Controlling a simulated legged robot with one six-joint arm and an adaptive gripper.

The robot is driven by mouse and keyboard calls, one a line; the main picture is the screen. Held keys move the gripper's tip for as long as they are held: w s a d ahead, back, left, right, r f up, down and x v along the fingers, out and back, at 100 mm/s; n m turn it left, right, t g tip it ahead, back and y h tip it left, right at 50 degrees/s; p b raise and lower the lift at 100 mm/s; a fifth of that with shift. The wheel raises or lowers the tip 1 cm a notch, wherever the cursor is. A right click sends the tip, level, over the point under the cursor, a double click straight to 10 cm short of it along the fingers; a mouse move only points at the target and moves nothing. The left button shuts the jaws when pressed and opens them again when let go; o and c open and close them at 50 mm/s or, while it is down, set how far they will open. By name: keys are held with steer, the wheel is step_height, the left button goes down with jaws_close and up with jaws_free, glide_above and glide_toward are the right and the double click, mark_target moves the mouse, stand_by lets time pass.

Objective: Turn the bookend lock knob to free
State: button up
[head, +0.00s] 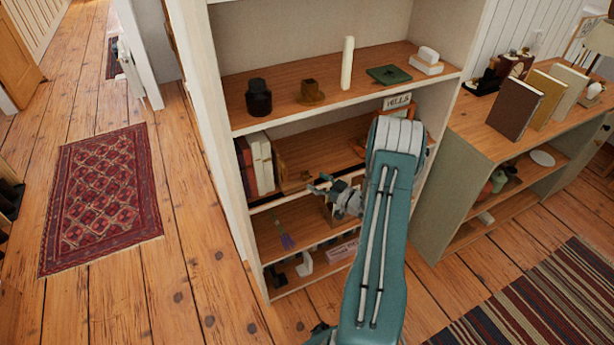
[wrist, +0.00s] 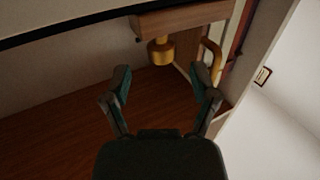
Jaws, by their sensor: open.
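A brass-coloured knob (wrist: 161,52) shows in the wrist view under a wooden block (wrist: 180,18). A curved brass bar (wrist: 213,58) stands to its right, by a wooden panel. My gripper (wrist: 162,80) is open and empty, and its fingertips are apart with the knob beyond the gap. I see no contact with the knob. In the head view my gripper (head: 328,188) reaches into the white bookcase near the middle shelf. Upright books (head: 257,163) stand at that shelf's left end with a brown-gold piece (head: 280,160) beside them. The knob's marking is not readable.
The bookcase's top shelf (head: 330,92) carries a white candle (head: 347,63), a dark jar (head: 258,97) and a green book (head: 389,75). Shelf boards lie above and below my gripper. A low cabinet (head: 452,170) stands at right; a red rug (head: 103,195) lies on open floor at left.

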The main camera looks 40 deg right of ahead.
steer(key=v, duration=0.6)
steer(key=shift+s, duration=0.35)
steer(key=shift+s+d, duration=0.1)
